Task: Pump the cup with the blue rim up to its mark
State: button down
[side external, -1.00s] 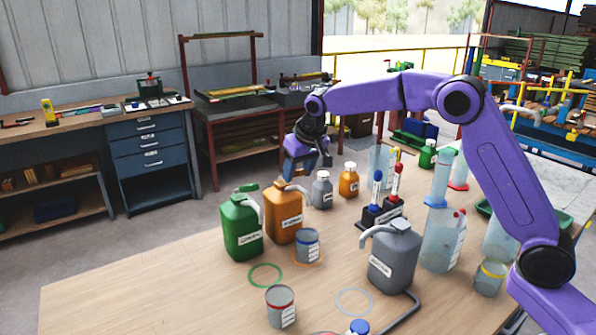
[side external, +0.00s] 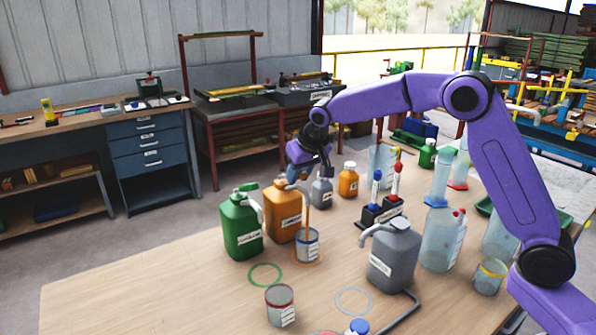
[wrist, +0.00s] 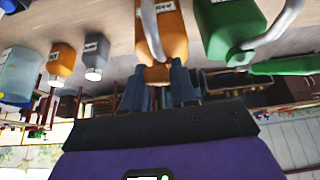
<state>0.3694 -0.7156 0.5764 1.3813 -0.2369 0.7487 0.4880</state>
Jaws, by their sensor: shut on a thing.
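The cup with the blue rim (side external: 307,244) stands upright on the table, inside an orange ring, below the spout of the orange jug (side external: 284,222). An orange stream (side external: 308,215) falls into it. The cup's liquid level and mark cannot be made out. My gripper (side external: 297,177) is over the top of the orange jug. In the wrist view my gripper (wrist: 160,82) has its two blue fingers on either side of the orange pump head (wrist: 155,73), shut on it. The orange jug (wrist: 175,35) and its grey spout (wrist: 152,30) show there too.
A green jug (side external: 240,228) stands left of the orange one, a grey jug (side external: 394,258) to the right. Small grey (side external: 321,192) and orange (side external: 348,182) bottles stand behind. A red-rimmed cup (side external: 280,306) is in front. The table's left front is clear.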

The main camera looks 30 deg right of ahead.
jog(key=shift+s+f, duration=0.1)
jog(key=shift+f, duration=0.05)
jog(key=c, duration=1)
grip_release()
jog(key=shift+o, duration=0.2)
jog(key=v, duration=1.7)
jog(key=shift+s, duration=0.4)
